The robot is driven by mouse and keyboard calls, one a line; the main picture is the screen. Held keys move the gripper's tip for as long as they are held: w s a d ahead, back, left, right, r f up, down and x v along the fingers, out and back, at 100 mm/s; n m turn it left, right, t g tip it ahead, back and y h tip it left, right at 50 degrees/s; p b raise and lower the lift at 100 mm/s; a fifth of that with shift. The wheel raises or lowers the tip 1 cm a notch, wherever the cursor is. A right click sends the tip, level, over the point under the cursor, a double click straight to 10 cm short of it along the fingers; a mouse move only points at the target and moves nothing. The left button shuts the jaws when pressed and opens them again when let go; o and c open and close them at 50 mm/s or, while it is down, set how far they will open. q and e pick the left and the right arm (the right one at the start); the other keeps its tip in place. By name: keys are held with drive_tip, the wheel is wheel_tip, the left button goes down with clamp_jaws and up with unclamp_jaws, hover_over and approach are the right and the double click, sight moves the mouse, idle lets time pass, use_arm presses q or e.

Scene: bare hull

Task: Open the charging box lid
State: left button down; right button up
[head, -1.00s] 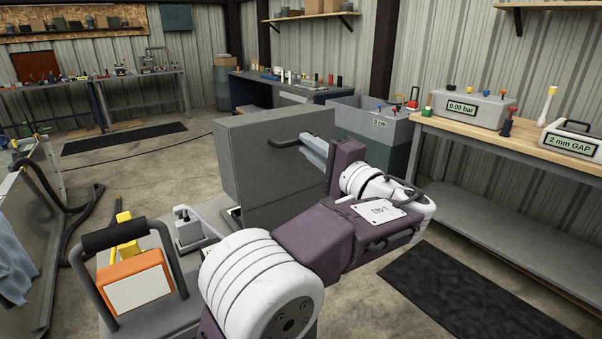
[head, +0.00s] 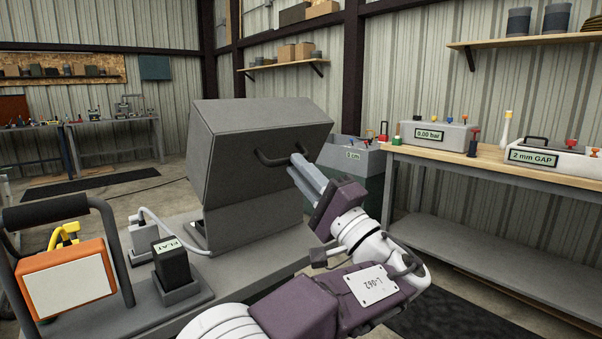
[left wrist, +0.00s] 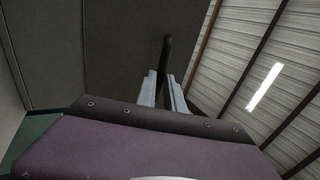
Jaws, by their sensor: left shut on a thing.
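The charging box (head: 252,221) is a big grey cabinet standing on a grey deck in the middle of the head view. Its upper part, the lid (head: 235,175), has a slanted front panel with a dark bar handle (head: 269,160). My left gripper (head: 301,168) is shut on the right end of this handle. In the left wrist view, the dark handle (left wrist: 166,55) runs between the two pale fingers (left wrist: 163,92), with the grey panel (left wrist: 115,45) behind. I cannot tell whether the lid stands open. My right gripper is not in view.
On the deck, left of the box, are a black block marked FLAT (head: 172,262), a grey plug unit (head: 143,235) with a white cable, and an orange framed panel (head: 66,280). A workbench (head: 480,168) stands at the right. Floor shows between bench and deck.

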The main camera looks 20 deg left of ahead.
use_arm(q)
drive_tip(key=shift+f, duration=0.3)
drive_tip(key=c, duration=1.7)
unclamp_jaws()
drive_tip(key=shift+a, duration=0.1)
drive_tip(key=shift+o, duration=1.2)
drive_tip(key=shift+w+a+f, duration=0.1)
drive_tip(key=shift+w+a, duration=0.15)
drive_tip(key=shift+a, duration=0.1)
drive_tip(key=shift+s+d, duration=0.1)
drive_tip(key=shift+d, duration=0.05)
drive_tip(key=p+v, duration=0.1)
drive_tip(key=v, duration=0.8)
